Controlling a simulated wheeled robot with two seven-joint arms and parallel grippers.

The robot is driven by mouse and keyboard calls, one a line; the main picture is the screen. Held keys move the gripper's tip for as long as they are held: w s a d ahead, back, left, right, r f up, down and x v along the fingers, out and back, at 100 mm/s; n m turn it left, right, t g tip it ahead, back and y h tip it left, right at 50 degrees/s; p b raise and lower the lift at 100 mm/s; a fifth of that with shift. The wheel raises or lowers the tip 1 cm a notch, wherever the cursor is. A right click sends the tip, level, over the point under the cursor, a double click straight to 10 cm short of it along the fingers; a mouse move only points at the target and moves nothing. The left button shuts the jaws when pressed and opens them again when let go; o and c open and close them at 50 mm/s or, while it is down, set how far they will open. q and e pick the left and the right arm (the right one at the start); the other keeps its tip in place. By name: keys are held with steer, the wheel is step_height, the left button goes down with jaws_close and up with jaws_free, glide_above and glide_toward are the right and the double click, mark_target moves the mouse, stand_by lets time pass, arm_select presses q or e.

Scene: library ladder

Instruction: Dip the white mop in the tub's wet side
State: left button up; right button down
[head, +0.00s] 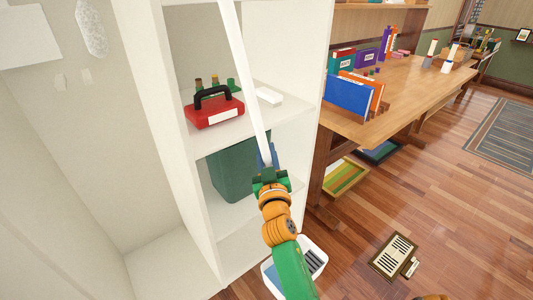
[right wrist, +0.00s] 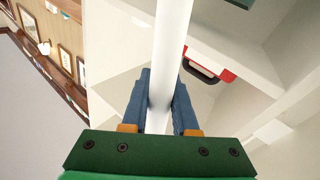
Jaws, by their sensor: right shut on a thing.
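My right gripper (head: 268,163) is shut on a long white pole (head: 243,70), which looks like the white mop's handle. In the right wrist view the pole (right wrist: 172,50) passes between the blue fingers (right wrist: 161,105). In the head view it leans up and left out of the top of the picture. No mop head shows on it. A white tub (head: 323,243) stands on the floor below. It has a bluish part at left and a dark ribbed part at right; my right arm hides its middle. I cannot tell which side is wet.
A white shelf unit (head: 312,60) holds a red toolbox (head: 215,112) and a dark green bin (head: 232,170) close to the gripper. A wooden table (head: 410,90) with binders stands at right. A framed sign (head: 394,255) lies on the floor. A white fuzzy thing (head: 91,28) hangs upper left.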

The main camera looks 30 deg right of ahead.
stand_by(0.4)
steer(key=w+d+r+m+g+p, duration=0.1)
steer(key=d+p, duration=0.3)
steer(key=d, duration=1.3)
steer(key=shift+w+m, duration=0.35)
steer(key=shift+m, duration=0.35)
